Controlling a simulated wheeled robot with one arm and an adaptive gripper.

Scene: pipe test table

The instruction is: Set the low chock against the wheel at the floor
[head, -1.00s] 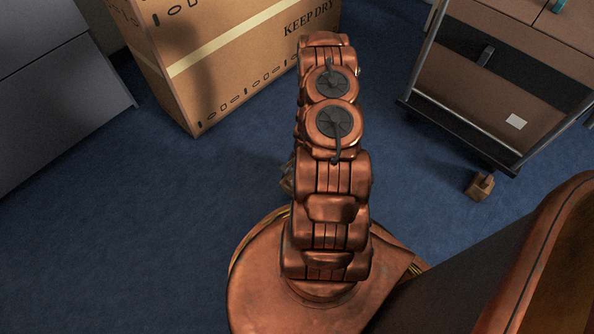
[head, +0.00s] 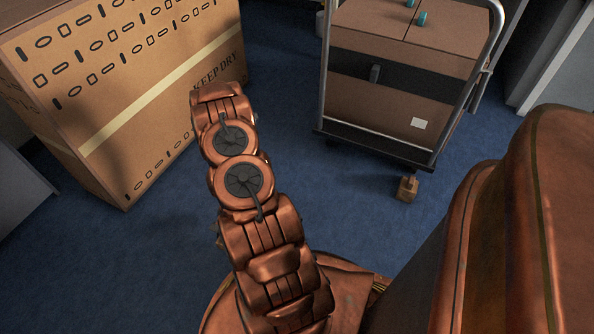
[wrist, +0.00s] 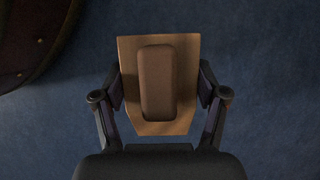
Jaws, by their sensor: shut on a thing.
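In the wrist view my gripper (wrist: 160,88) is shut on a chock (wrist: 184,52), its fingers at the left and right sides. The chock is a tan wooden piece with a raised, rounded brown block on top. Blue floor shows behind it. In the head view my arm hides the gripper and the held chock. Another small wooden block with a knob on top (head: 406,190) sits on the floor beside the front right corner of a cart (head: 372,147). I cannot make out a wheel clearly under the cart's dark deck.
The cart has a metal rail (head: 325,75) and carries brown boxes (head: 385,108), with small teal items (head: 421,19) on top. A large "KEEP DRY" carton (head: 110,80) stands at the left. Blue carpet (head: 310,200) is clear between the carton and the cart.

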